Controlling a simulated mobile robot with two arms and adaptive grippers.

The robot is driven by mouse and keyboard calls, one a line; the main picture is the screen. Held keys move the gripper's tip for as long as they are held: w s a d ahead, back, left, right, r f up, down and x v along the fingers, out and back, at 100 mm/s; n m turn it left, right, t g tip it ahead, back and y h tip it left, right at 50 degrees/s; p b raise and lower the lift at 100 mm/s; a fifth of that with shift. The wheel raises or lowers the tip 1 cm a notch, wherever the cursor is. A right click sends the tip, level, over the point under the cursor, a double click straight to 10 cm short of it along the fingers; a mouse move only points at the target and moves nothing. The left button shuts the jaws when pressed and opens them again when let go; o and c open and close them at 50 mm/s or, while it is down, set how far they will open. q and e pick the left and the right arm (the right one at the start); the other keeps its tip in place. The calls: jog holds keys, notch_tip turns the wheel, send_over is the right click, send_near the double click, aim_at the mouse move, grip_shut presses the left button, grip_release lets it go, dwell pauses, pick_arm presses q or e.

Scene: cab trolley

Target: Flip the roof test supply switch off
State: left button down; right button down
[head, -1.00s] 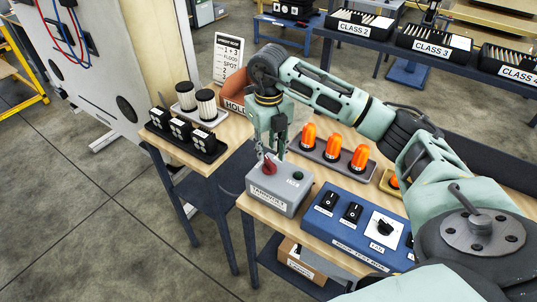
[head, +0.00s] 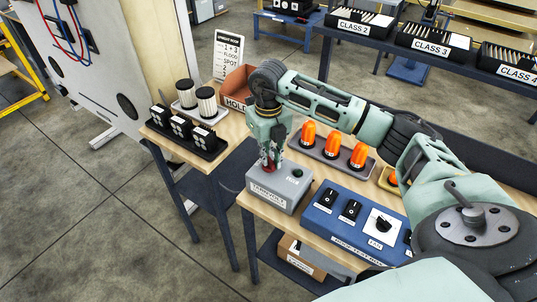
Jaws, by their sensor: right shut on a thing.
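The grey switch box (head: 279,191) stands on the near left corner of the wooden bench. It has a red switch handle (head: 268,165) on top and a small dark green indicator (head: 296,173) beside it. My right gripper (head: 268,160) points down over the box, its fingers closed around the red handle and hiding most of it. The label on the box front is too small to read with certainty. My left gripper is not in view.
A blue test box (head: 355,225) with black switches and a dial stands to the right. Orange beacons (head: 333,145) sit in a tray behind. Black lamps (head: 180,127) and white-topped cylinders (head: 205,105) stand on the left table. An orange-brown HOLD bin (head: 236,88) is behind.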

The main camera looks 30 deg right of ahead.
dwell(0.3)
jog(key=shift+n+b, duration=1.15)
jog(key=shift+n, duration=0.05)
jog(key=shift+a+n+b, duration=0.1)
jog(key=shift+n+b, duration=0.9)
jog(key=shift+n, duration=0.6)
jog(key=shift+r, duration=0.1)
jog(key=c, duration=1.8)
grip_release()
